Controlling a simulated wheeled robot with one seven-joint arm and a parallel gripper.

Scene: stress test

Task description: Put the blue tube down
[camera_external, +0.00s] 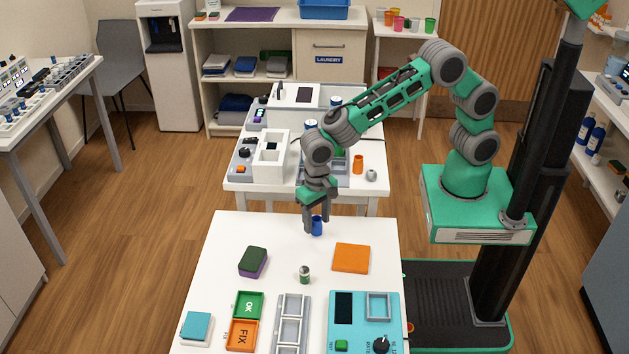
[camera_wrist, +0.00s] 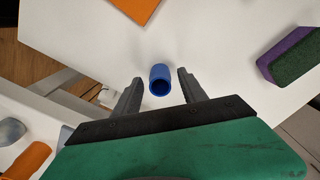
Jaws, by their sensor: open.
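The blue tube (camera_wrist: 160,79) stands on the white table (camera_external: 218,240) near its far edge, between the fingers of my gripper (camera_wrist: 157,92). In the wrist view there is a gap between the tube and each finger. In the outside view the tube (camera_external: 317,226) shows beside the fingers of my gripper (camera_external: 315,222), which points down over the table. My gripper is open. Part of the tube is hidden by a finger in the outside view.
A green and purple block (camera_external: 253,261), a small grey-green cylinder (camera_external: 305,275) and an orange pad (camera_external: 351,258) lie nearer on the table. Green and orange trays (camera_external: 242,336) and a blue device (camera_external: 362,329) stand at the front. White table around the tube is clear.

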